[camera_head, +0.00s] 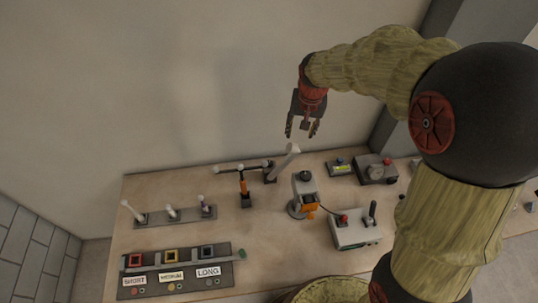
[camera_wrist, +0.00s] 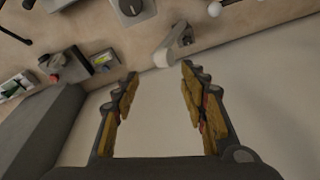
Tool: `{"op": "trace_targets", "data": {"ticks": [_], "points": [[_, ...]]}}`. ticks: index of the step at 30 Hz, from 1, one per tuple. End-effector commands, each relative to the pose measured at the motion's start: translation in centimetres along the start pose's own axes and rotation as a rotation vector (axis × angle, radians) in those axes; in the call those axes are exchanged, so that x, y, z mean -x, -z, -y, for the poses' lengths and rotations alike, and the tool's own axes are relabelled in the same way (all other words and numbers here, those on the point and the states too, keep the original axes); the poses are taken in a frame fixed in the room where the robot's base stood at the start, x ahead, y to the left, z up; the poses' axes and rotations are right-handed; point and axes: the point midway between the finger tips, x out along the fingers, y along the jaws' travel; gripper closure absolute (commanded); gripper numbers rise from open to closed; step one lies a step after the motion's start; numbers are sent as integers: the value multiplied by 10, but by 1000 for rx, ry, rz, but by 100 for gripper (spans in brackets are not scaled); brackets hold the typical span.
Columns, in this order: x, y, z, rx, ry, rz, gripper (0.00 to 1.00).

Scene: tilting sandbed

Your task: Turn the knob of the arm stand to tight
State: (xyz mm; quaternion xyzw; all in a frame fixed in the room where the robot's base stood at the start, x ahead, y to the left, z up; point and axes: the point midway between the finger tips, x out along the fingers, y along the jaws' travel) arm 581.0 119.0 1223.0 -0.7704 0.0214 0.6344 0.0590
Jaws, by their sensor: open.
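The likely arm stand is an orange post (camera_head: 243,185) on a black base, with a dark horizontal arm (camera_head: 228,170) across its top and small pale ends. Which part is its knob is too small to tell. My gripper (camera_head: 302,132) is high in front of the wall, above the back edge of the table and to the right of the stand. It is open and empty, apart from everything. In the wrist view the fingers (camera_wrist: 160,82) are spread with only bare wall between them. A dark rod with a pale tip at the upper right there may be part of the stand.
A pale lever (camera_head: 288,158), also in the wrist view (camera_wrist: 170,50), rises below my gripper. A grey device with a black dial (camera_head: 305,183) stands in front. A gauge box (camera_head: 375,170) and a joystick box (camera_head: 358,232) are right. Switch panels (camera_head: 180,275) lie left.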

Motion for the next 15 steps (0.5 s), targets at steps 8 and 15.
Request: {"op": "trace_targets", "data": {"ticks": [8,15], "points": [[-69,29,48,-27,-22,81,57],[-131,31,77,-50,-42,132,57]]}}
